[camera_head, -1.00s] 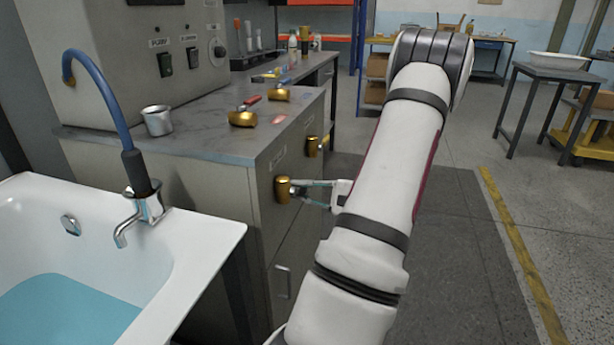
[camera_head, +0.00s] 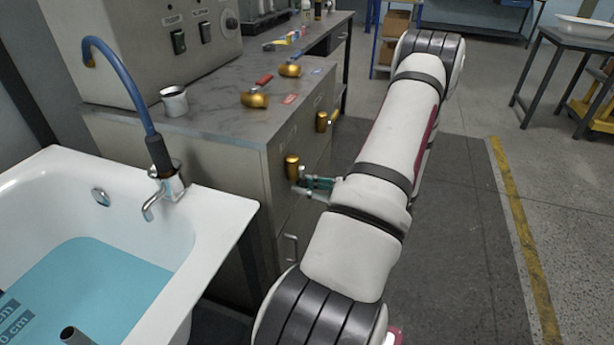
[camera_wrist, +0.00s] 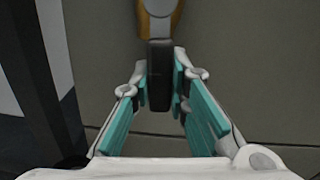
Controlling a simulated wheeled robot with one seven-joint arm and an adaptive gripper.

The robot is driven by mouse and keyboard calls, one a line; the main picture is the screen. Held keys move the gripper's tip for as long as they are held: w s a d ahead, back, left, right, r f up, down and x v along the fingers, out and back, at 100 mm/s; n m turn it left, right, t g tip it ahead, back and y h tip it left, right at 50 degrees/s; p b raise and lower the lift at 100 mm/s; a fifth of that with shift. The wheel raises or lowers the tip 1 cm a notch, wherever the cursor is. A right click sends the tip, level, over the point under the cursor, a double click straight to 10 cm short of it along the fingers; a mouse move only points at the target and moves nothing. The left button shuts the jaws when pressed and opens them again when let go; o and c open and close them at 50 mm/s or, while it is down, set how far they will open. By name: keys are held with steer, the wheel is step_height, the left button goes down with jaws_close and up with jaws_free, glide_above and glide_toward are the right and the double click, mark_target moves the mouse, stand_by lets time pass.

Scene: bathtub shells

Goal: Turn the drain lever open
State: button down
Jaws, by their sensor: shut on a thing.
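A brass valve (camera_head: 292,167) sits on the face of the grey cabinet. In the wrist view its brass body (camera_wrist: 160,14) shows at the top edge, with a dark lever (camera_wrist: 160,75) extending from it toward me. My gripper (camera_head: 306,187) is just right of and slightly below the brass body in the head view. In the wrist view its teal finger pads (camera_wrist: 160,92) are closed on the two sides of the dark lever. The label above the valve is too small to read, so I cannot confirm its name.
A second brass valve (camera_head: 321,121) is farther along the cabinet face. The white bathtub (camera_head: 225,205) holds blue water at left.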

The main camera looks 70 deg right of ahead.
steer(key=shift+a+f+m+p, duration=0.15)
steer(key=shift+a+m+p, duration=0.35)
steer(key=shift+m, duration=0.4)
steer(key=c, duration=1.5)
jaws_free()
steer(key=shift+s, duration=0.1)
steer(key=s, duration=0.8)
steer(key=s+d, duration=0.1)
steer(key=s, duration=0.3)
